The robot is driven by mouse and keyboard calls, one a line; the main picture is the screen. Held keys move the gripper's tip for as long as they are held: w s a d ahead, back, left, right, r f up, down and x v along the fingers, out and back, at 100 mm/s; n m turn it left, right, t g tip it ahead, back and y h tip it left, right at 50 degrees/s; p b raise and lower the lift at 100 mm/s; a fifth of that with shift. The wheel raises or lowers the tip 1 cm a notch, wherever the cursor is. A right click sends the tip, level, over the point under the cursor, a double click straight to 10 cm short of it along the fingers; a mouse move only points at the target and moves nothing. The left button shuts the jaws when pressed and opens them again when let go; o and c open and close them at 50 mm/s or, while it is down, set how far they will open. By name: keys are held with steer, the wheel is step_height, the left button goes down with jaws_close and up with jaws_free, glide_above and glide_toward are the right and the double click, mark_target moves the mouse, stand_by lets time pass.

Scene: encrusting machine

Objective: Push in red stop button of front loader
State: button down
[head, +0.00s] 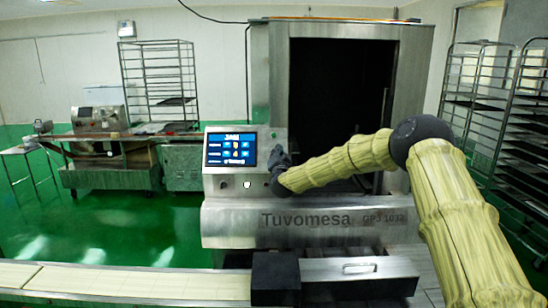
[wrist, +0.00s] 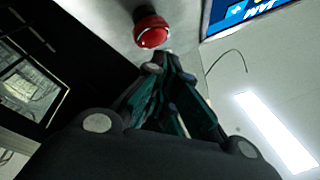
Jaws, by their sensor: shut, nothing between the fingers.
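The red stop button (wrist: 151,31) is a round red knob on a grey metal panel at the top of the wrist view. My gripper (wrist: 158,62) is shut and empty, its fingertips pointing at the panel just below the button in the picture. A small gap seems to show between tips and button; I cannot tell the depth. In the head view my gripper (head: 281,154) is at the right side of the front loader's control panel (head: 216,185) and hides the red button there.
The lit screen (head: 231,149) is left of my gripper, with a small green button (head: 273,135) above it. The machine's dark opening (head: 335,100) lies behind my arm. A conveyor (head: 120,280) runs along the front. Wire racks (head: 500,110) stand at the right.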

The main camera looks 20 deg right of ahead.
steer(key=shift+w+d+f+b, duration=0.15)
steer(key=shift+w+f+b, duration=0.4)
steer(key=shift+b, duration=0.45)
stand_by(1.2)
steer(key=shift+r, duration=0.15)
steer(key=shift+s+r, duration=0.4)
steer(key=shift+s, duration=0.2)
steer(key=shift+a, duration=0.2)
steer(key=shift+s+a+r, duration=0.3)
steer(key=shift+s+r, duration=0.45)
steer(key=shift+s, duration=0.25)
steer(key=shift+s+a+r, duration=0.25)
steer(key=shift+s+r, duration=0.5)
steer(key=shift+s, duration=0.2)
